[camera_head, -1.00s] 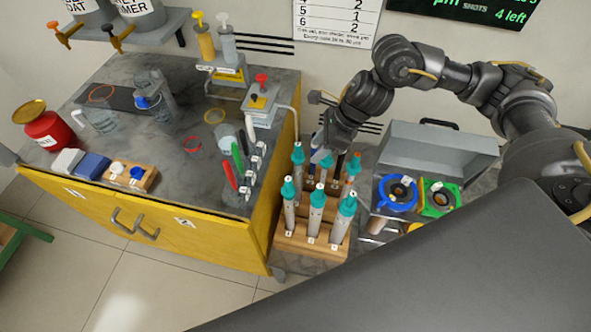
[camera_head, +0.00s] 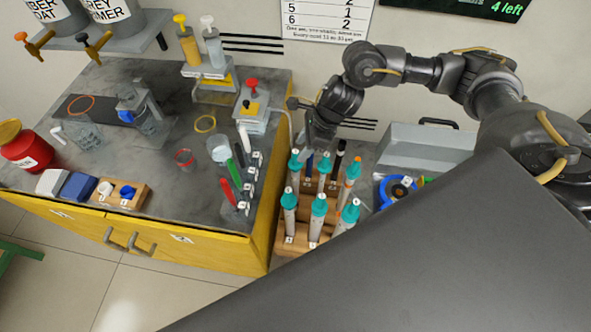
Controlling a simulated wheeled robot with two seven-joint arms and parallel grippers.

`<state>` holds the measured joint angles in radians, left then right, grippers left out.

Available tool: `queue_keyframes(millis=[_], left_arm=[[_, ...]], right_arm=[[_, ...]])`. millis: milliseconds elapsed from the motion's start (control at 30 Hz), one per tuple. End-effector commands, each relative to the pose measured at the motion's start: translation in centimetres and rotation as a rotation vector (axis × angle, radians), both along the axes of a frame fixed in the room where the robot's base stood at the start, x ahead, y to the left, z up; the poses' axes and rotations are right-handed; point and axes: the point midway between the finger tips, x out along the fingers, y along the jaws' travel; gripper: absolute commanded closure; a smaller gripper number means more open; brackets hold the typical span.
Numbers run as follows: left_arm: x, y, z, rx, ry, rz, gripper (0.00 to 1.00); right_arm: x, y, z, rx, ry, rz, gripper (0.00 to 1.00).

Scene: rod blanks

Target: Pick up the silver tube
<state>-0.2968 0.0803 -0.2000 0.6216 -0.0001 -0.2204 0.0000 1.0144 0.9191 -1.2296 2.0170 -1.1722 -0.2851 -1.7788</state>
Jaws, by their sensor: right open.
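Several silver tubes with teal tops stand upright in a wooden rack (camera_head: 285,246). In its front row are a left silver tube (camera_head: 290,218), a middle silver tube (camera_head: 317,228) and a right silver tube (camera_head: 345,220). More teal tops show in the back row, beside a blue rod (camera_head: 309,166), a black rod (camera_head: 339,160) and an orange-topped rod (camera_head: 351,172). I cannot tell which tube is meant. My right gripper (camera_head: 314,142) is open, pointing down just above the back row; its fingertips are small and partly hard to see. My left gripper is out of view.
Left of the rack is a yellow cabinet (camera_head: 205,255) with a dark top holding a red rod (camera_head: 228,191), a green rod (camera_head: 238,152) and a dispenser (camera_head: 253,104).

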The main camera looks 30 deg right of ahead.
Motion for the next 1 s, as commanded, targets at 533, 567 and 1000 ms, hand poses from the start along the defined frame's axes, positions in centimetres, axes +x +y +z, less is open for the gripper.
queue_keyframes(millis=[533,567,1000], left_arm=[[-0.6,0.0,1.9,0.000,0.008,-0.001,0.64],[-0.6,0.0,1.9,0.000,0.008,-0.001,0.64],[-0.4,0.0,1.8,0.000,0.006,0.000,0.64]], right_arm=[[1.3,1.8,-4.6,0.002,0.002,0.002,0.56],[1.3,1.9,-4.8,0.002,0.002,0.002,0.56],[1.3,1.8,-4.8,0.001,0.000,0.003,0.86]])
